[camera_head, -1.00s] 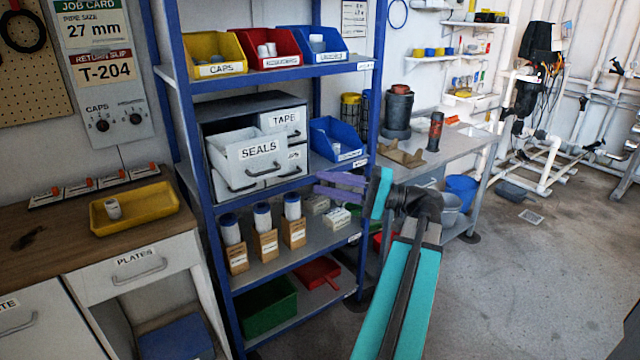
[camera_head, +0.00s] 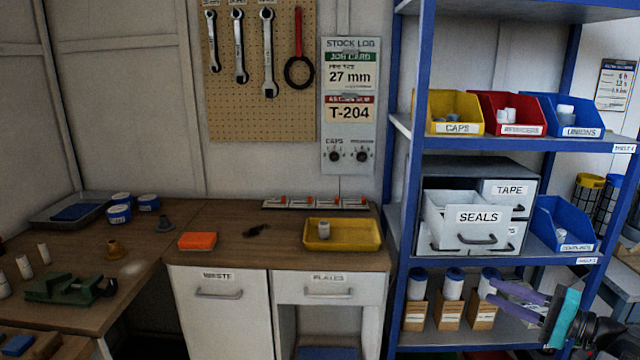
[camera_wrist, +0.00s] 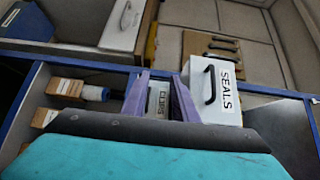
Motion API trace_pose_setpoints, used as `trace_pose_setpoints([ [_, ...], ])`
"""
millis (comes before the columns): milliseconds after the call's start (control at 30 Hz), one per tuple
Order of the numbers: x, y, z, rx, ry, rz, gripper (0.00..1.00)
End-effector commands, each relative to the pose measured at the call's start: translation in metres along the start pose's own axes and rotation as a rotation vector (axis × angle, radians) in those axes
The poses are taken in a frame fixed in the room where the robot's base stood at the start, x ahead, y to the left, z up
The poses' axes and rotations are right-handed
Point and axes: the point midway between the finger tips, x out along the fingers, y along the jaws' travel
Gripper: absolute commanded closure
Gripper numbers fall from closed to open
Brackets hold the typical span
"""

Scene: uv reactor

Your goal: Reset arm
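My gripper (camera_head: 512,300) is at the lower right of the head view, in front of the blue shelf rack (camera_head: 404,240). Its two purple fingers are apart with nothing between them. In the wrist view the open fingers (camera_wrist: 160,98) point toward the shelf, close to the white SEALS drawer (camera_wrist: 215,88). The SEALS drawer (camera_head: 478,218) is pulled out of its grey cabinet, and its front looks apart from my fingers. Part of a label shows between the fingers in the wrist view.
A yellow tray (camera_head: 342,246) holding a small white fitting (camera_head: 324,229) sits on the wooden bench. An orange block (camera_head: 197,241) and a green vise (camera_head: 62,285) are further left. Yellow, red and blue bins line the upper shelf. White-and-blue bottles (camera_head: 453,284) stand below the drawers, near my gripper.

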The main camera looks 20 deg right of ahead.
Motion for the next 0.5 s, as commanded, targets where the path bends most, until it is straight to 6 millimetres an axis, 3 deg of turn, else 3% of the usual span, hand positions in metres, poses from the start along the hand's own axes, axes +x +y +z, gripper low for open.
trace_pose_setpoints([
  [33, 0.018, 0.018, 0.004, 0.025, -0.02, 0.028, 0.74],
  [200, 0.067, 0.076, 0.018, 0.09, -0.077, 0.139, 0.74],
  [500, 0.139, 0.179, 0.065, 0.169, -0.192, 0.353, 0.74],
])
